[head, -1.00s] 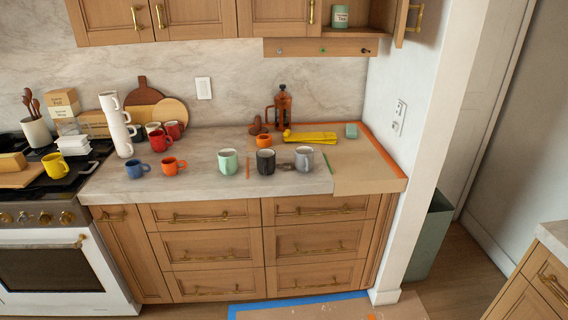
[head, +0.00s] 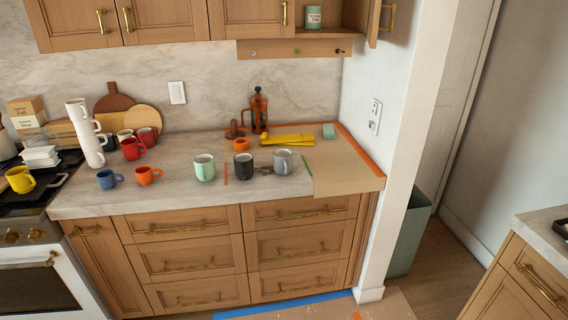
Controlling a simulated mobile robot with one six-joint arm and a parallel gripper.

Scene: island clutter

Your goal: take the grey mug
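The grey mug (head: 283,162) stands upright on the marble counter, just left of the brown paper sheet. A mint green mug (head: 204,168) stands further left. My gripper is not in view.
A French press (head: 257,110), an orange cup (head: 241,145) and a folded yellow cloth (head: 287,140) stand behind the mugs. Blue (head: 107,179) and orange mugs (head: 146,176) and a white mug stack (head: 88,137) are left. The paper sheet (head: 335,170) has bare room.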

